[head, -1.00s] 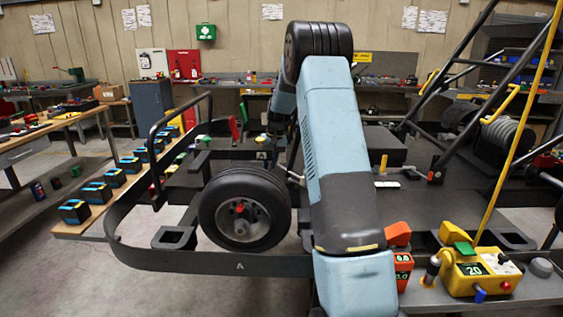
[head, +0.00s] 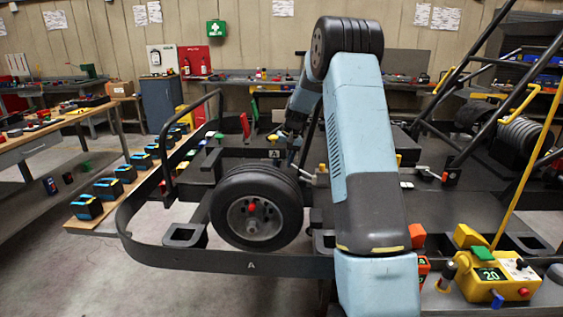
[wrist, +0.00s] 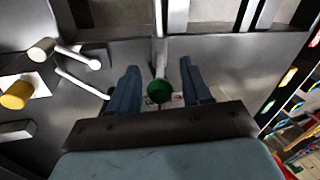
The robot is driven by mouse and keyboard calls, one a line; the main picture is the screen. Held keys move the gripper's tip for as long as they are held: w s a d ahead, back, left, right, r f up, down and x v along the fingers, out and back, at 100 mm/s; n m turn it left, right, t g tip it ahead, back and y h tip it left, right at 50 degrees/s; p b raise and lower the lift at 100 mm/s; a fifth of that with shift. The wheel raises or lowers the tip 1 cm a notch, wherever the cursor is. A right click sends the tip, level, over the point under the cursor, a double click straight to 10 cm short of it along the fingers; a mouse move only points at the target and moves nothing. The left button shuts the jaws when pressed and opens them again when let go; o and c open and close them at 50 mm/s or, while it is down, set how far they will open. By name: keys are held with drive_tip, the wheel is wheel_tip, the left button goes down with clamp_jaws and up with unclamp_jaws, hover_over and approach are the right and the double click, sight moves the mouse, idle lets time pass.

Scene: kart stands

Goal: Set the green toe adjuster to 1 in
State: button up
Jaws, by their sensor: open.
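The green knob (wrist: 160,91), round and on the end of a pale rod, shows in the wrist view. It appears between the two blue fingers of my gripper (wrist: 160,76), which is open with a gap on either side. I cannot tell whether the knob is level with the fingertips or below them. In the head view my gripper (head: 287,145) is small and partly hidden, behind the wheel and left of my arm. I cannot make out this knob clearly there, and no scale or inch marking is readable.
A yellow knob (wrist: 17,95) and pale levers (wrist: 78,85) lie left of my gripper. The black wheel (head: 257,207) stands in front of it on the kart frame (head: 220,260). A yellow box (head: 497,278) reading 20 sits at the front right. Dark tubes rise at right.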

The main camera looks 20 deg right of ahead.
drive_tip(key=shift+r, duration=0.2)
drive_tip(key=v, duration=1.3)
drive_tip(key=shift+r, duration=0.2)
